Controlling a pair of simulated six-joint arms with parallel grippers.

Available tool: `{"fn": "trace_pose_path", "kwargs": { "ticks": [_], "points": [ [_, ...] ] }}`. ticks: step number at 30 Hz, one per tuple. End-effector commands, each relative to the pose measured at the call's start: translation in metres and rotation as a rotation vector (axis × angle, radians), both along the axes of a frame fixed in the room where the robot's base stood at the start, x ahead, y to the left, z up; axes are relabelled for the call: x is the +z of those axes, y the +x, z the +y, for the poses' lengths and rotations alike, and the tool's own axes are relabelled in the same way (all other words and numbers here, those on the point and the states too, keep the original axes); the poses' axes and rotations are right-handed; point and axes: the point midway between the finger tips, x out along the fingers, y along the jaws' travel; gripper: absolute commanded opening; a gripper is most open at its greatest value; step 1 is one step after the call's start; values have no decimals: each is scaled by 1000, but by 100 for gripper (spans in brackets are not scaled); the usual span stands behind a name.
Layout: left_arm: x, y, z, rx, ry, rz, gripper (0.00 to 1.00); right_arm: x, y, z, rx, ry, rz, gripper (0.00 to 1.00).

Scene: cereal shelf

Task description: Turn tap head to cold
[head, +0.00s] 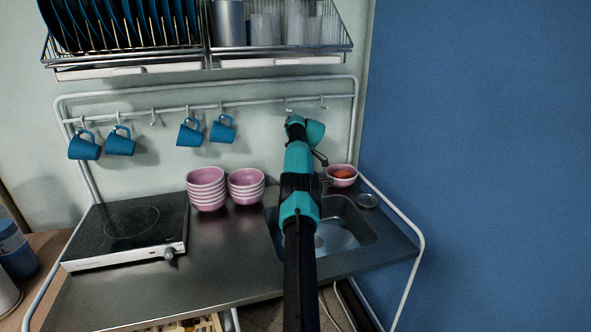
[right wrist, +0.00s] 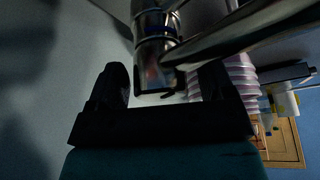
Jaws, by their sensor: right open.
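In the right wrist view, the chrome tap (right wrist: 155,55) stands close in front of my right gripper (right wrist: 164,72). The gripper's black jaws are apart, one on each side of the tap body. A long chrome bar (right wrist: 245,35) reaches from the tap to the upper right. I cannot tell whether either jaw touches the tap. In the head view, my right arm covers most of the tap, and its jaws are hidden there. A small dark part (head: 320,159) shows just right of the arm; I cannot tell what it is. My left gripper is not in view.
The sink (head: 345,225) lies under the arm. A pink bowl with something orange (head: 342,176) stands behind it. Two stacks of pink bowls (head: 206,190) stand to the left, then a hob (head: 130,228). Blue mugs (head: 222,130) hang from the rail above.

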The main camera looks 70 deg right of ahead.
Motion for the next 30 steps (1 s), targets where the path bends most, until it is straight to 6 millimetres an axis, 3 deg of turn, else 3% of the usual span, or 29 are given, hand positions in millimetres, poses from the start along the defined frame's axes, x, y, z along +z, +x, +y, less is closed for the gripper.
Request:
{"fn": "trace_pose_path", "kwargs": {
  "ticks": [16,25,30],
  "points": [
    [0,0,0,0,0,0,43,12,-5,-1,-1,-2,0,75],
    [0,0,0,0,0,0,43,12,-44,-7,-3,0,1,75],
    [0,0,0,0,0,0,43,11,-76,-12,-7,-3,5,75]
  ]
}}
